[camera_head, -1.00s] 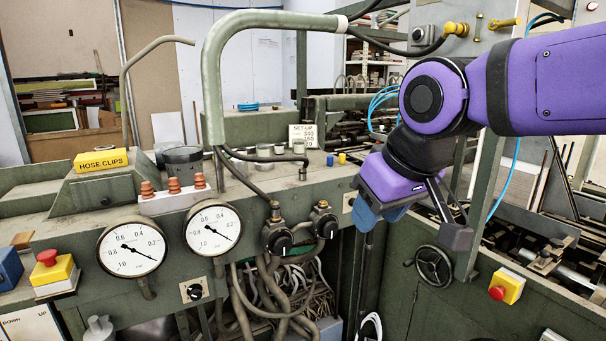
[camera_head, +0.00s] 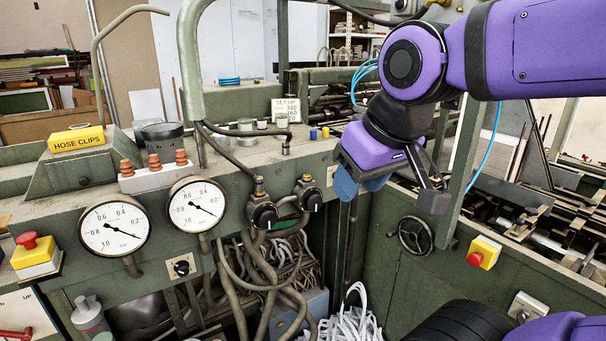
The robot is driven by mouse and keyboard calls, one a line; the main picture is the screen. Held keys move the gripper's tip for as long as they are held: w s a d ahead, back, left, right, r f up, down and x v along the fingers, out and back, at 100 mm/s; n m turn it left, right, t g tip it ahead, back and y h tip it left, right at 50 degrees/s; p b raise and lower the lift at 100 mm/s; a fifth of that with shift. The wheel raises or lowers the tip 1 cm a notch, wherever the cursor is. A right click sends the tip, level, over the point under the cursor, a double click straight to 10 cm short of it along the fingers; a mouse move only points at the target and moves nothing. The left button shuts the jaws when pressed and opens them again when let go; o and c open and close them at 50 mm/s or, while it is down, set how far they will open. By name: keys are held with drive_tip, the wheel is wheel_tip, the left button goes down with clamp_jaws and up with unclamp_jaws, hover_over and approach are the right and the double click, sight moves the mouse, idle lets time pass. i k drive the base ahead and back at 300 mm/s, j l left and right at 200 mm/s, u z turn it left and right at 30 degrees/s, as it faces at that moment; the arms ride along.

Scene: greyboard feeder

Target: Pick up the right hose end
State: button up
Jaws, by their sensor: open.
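A dark hose runs from the foot of the green bent pipe (camera_head: 190,60) and forks over the machine's top. Its right branch bends down at the right hose end (camera_head: 285,147), which hangs free just above the front edge. The left branch reaches down to the fitting (camera_head: 259,184) on the left black valve (camera_head: 263,214). The right black valve (camera_head: 308,196) has an open-looking brass top below and right of the hose end. My gripper (camera_head: 359,190), with blue fingers, points down to the right of the hose end and right valve, apart from both. It is open and empty.
Two pressure gauges (camera_head: 114,229) sit on the front panel at left. A set-up card (camera_head: 286,109) stands behind the hose end. A handwheel (camera_head: 415,235) and a red-and-yellow stop button (camera_head: 484,252) are at right. Loose hoses (camera_head: 255,275) fill the recess below.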

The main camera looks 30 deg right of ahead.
sight(286, 145)
drive_tip(key=i+l, duration=1)
drive_tip(key=l, duration=0.2)
